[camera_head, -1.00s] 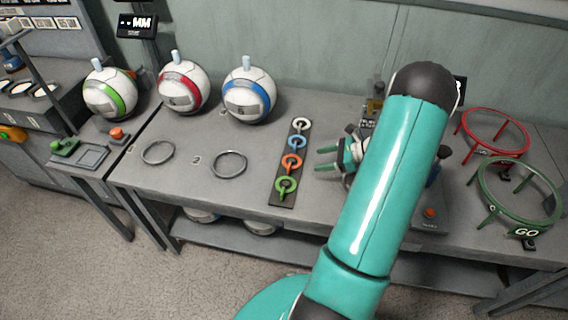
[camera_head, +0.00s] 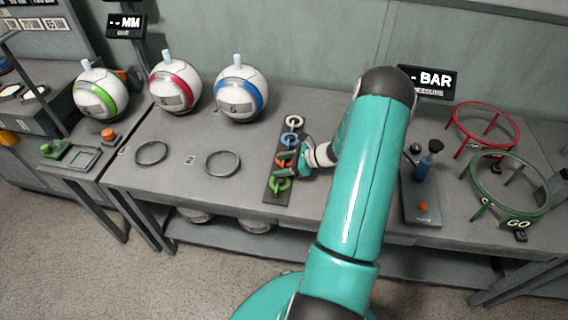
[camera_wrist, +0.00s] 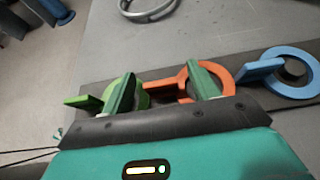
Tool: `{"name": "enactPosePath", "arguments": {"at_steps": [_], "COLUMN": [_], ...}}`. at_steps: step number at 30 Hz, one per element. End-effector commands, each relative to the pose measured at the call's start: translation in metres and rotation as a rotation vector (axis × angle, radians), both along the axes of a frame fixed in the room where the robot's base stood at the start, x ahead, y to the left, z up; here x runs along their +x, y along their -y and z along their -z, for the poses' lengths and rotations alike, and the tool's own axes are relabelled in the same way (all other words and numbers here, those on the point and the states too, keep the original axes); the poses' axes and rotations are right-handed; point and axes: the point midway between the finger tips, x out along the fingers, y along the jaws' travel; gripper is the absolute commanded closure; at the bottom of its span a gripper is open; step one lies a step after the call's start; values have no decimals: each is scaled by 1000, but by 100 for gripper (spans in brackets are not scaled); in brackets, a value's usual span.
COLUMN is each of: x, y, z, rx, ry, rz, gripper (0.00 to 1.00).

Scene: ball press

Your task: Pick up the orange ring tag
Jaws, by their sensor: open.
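The orange ring tag (camera_head: 282,160) lies on a dark strip (camera_head: 270,191) on the table, between the blue tag (camera_head: 289,141) and the green tag (camera_head: 280,185). In the wrist view the orange ring tag (camera_wrist: 219,76) has a flat tab pointing left, toward the green tag (camera_wrist: 138,97). My gripper (camera_wrist: 162,88) is open over the strip. One finger overlaps the orange ring, and the other is by the green tag. The orange tab shows between the fingers. In the head view my gripper (camera_head: 291,167) partly covers the orange tag. Whether the fingers touch it, I cannot tell.
A white tag (camera_head: 293,122) is at the strip's far end. Grey rings (camera_head: 223,163) and striped balls (camera_head: 241,90) are to the left. A pump (camera_head: 423,170), a red ring stand (camera_head: 487,118) and a green ring stand (camera_head: 512,160) are to the right.

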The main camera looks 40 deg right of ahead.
Motion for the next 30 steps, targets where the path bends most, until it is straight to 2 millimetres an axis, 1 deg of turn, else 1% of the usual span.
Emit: {"name": "enactPosePath", "arguments": {"at_steps": [5, 9, 11, 12, 23, 26, 30], "x": [0, 0, 0, 0, 0, 0, 0], "y": [0, 1, 1, 1, 1, 1, 1], "z": [0, 0, 0, 0, -3, -9, -26], "rx": [-1, -1, -1, -1, -2, -2, -4], "ry": [0, 0, 0, 0, 0, 0, 1], "rz": [1, 1, 1, 1, 1, 1, 1], "gripper": [40, 68, 79, 87, 88, 88, 88]}}
